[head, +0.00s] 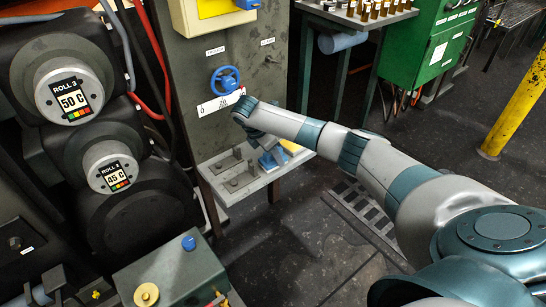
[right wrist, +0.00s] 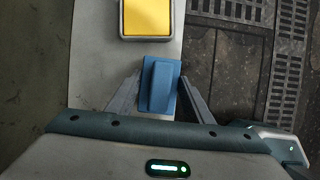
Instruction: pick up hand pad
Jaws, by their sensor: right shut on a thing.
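The hand pad appears as a blue block with a raised ridge (right wrist: 160,86) in the right wrist view. My right gripper (right wrist: 158,95) is shut on it, with one finger on each side. In the head view the blue pad (head: 268,160) is at the right part of a small grey shelf (head: 232,196), below my right wrist, which partly hides the fingers. I cannot tell whether the pad touches the shelf. My left gripper is not in view.
A yellow pad in a grey frame (right wrist: 147,17) lies on the shelf close by. Metal fixtures (head: 236,170) stand on the shelf's left. A blue handwheel (head: 225,80) is on the panel above. Rolls (head: 70,92) stand at left. Floor right of the shelf is open.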

